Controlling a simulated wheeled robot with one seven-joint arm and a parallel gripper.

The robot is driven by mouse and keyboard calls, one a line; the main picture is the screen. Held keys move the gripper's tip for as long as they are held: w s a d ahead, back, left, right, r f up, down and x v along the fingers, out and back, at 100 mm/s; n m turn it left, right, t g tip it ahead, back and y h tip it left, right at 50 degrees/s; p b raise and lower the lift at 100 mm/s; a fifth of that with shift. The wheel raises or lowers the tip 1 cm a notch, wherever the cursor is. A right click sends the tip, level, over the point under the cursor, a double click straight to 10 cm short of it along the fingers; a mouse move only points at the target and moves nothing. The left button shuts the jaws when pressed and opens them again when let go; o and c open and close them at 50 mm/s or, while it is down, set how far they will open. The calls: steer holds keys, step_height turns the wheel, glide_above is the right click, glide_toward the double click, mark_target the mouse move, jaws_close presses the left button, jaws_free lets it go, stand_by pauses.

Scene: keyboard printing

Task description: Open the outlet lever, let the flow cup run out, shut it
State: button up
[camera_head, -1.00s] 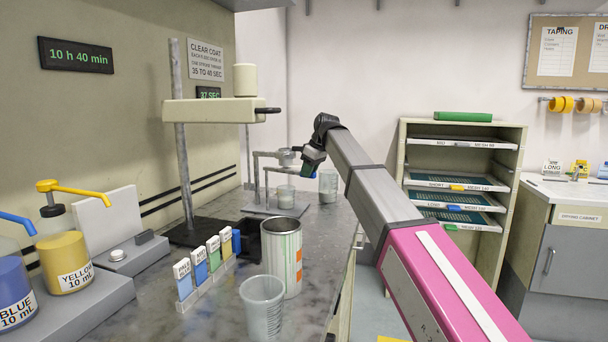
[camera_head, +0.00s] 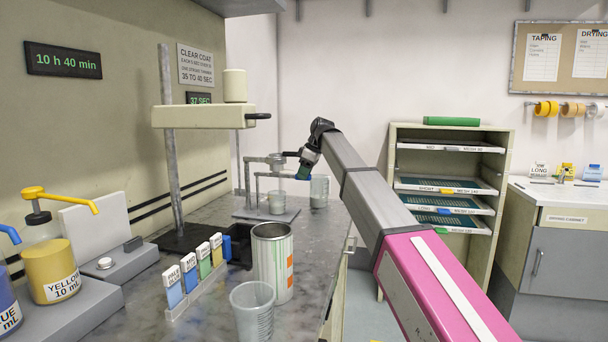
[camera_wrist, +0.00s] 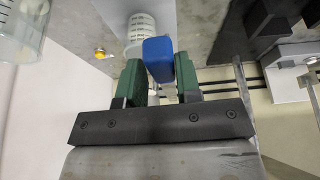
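The flow cup (camera_head: 277,160) is a small grey metal cup on a stand with pipe arms, at the back of the counter. A small cup (camera_head: 277,203) stands on the stand's base plate below it; a white graduated cup (camera_wrist: 140,28) shows beyond the fingers in the wrist view. My gripper (camera_head: 303,173) is right beside the flow cup, pointing down. In the wrist view its green fingers (camera_wrist: 158,80) lie along both sides of a blue block (camera_wrist: 158,60), which looks like the lever's handle and fills the gap. The outlet itself is hidden, and I cannot make out any flow.
A clear beaker (camera_head: 319,191) stands just right of the stand. A metal can (camera_head: 273,262), a plastic cup (camera_head: 252,311) and a row of labelled strips (camera_head: 196,272) stand nearer. A display (camera_head: 199,98) reads 37 SEC. The shelf rack (camera_head: 450,147) is at the right.

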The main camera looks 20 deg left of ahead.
steer(key=shift+o, duration=1.2)
steer(key=v, duration=1.1)
